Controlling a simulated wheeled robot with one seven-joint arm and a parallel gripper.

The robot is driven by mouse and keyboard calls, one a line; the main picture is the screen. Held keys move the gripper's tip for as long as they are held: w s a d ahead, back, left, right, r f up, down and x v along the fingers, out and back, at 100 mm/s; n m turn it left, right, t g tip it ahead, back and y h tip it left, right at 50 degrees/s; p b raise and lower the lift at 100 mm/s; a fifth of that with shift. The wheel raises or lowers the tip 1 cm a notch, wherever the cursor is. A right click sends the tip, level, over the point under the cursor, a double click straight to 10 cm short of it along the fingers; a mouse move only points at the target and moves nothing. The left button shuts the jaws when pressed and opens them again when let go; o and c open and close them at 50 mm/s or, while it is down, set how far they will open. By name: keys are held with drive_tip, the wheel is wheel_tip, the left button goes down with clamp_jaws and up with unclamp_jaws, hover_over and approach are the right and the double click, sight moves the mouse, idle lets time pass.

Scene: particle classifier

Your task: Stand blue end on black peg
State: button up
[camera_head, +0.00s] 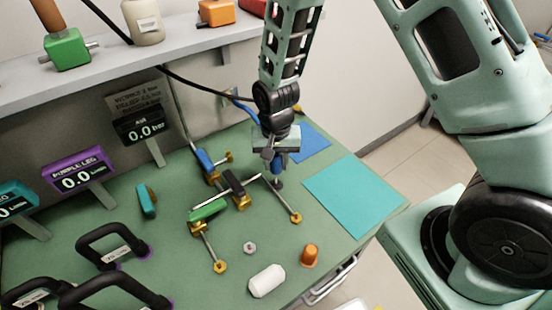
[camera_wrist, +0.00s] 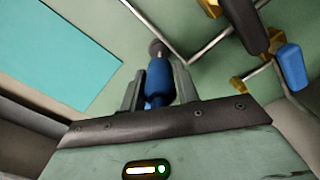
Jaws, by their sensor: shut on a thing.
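My gripper (camera_wrist: 158,88) is shut on a blue piece (camera_wrist: 158,78), seen between the two fingers in the wrist view. A dark grey round tip (camera_wrist: 156,48) shows just beyond the blue piece; I cannot tell whether it belongs to it or lies below. In the head view my gripper (camera_head: 276,160) points down over the green bench beside a brass-and-metal pipe assembly. That assembly carries a blue handle (camera_head: 205,160), a black handle (camera_head: 233,182) and a green handle (camera_head: 208,209). I cannot make out a separate black peg for certain.
A teal mat (camera_head: 355,195) and a blue mat (camera_head: 309,142) lie right of the assembly. A white cylinder (camera_head: 267,281), an orange piece (camera_head: 309,256) and a hex nut (camera_head: 250,248) lie in front. Black handles (camera_head: 113,240) and gauge displays (camera_head: 78,178) stand left. A shelf (camera_head: 190,45) runs behind.

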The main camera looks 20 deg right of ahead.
sight(276, 155)
drive_tip(key=shift+f+b, duration=0.5)
drive_tip(key=shift+f, duration=0.6)
drive_tip(key=shift+p, duration=0.35)
idle(0.7)
drive_tip(key=shift+f+b, duration=1.2)
drive_tip(key=shift+f, duration=0.5)
drive_tip(key=o, duration=1.1)
drive_tip(key=shift+c, duration=0.2)
wheel_tip(276, 155, up, 17)
drive_tip(key=shift+r+b, duration=0.2)
drive_tip(key=shift+b, duration=0.25)
